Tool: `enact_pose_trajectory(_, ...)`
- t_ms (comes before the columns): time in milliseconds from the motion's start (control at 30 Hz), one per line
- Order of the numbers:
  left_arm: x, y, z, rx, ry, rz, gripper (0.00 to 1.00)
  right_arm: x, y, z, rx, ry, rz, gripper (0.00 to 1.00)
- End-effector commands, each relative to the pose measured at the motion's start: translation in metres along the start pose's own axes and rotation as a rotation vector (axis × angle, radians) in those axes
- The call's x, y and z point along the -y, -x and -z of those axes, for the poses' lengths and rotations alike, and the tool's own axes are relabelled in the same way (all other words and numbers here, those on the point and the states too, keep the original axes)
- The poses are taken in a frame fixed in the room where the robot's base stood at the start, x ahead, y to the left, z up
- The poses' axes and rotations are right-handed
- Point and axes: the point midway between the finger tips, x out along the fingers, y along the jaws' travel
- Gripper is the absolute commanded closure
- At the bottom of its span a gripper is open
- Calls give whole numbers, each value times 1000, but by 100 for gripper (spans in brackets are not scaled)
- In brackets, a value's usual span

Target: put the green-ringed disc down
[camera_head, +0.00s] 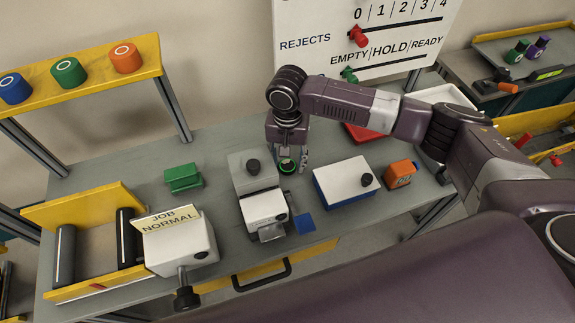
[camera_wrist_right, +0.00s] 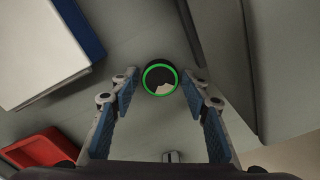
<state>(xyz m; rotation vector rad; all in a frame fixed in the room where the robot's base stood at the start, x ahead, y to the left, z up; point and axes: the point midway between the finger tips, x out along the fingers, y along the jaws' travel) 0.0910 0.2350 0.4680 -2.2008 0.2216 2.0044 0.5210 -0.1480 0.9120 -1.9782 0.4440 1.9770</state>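The green-ringed disc (camera_head: 287,166) is a small dark round with a bright green rim on the grey bench, right of the grey-and-white clamp device (camera_head: 255,190). In the right wrist view the disc (camera_wrist_right: 160,78) shows its ring and a pale patch inside. My right gripper (camera_head: 294,160) points down over the disc. Its two fingers (camera_wrist_right: 160,84) are spread on either side of the disc, with a visible gap on both sides. Whether the disc fully rests on the bench is hard to tell. My left gripper is out of view.
A white-topped blue box (camera_head: 344,182) and an orange block (camera_head: 400,174) stand to the right. A red tray (camera_head: 362,133) lies behind. A green block (camera_head: 183,178), a JOB NORMAL box (camera_head: 180,243) and a yellow roller frame (camera_head: 85,208) are left. A blue square (camera_head: 304,223) lies in front.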

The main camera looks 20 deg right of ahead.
Motion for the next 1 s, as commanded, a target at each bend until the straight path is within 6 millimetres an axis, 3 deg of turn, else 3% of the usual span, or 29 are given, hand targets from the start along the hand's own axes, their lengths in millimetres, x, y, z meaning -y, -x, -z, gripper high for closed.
enact_pose_trajectory(267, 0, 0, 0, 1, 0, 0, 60, 0, 0, 0, 0, 0, 0, 89)
enact_pose_trajectory(633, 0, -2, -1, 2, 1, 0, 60, 1, 9, 1, 0, -1, 3, 89)
enact_pose_trajectory(767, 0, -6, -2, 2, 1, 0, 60, 1, 25, 1, -1, -1, 3, 89)
enact_pose_trajectory(1000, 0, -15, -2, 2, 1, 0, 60, 1, 79, 1, -3, 0, 5, 89)
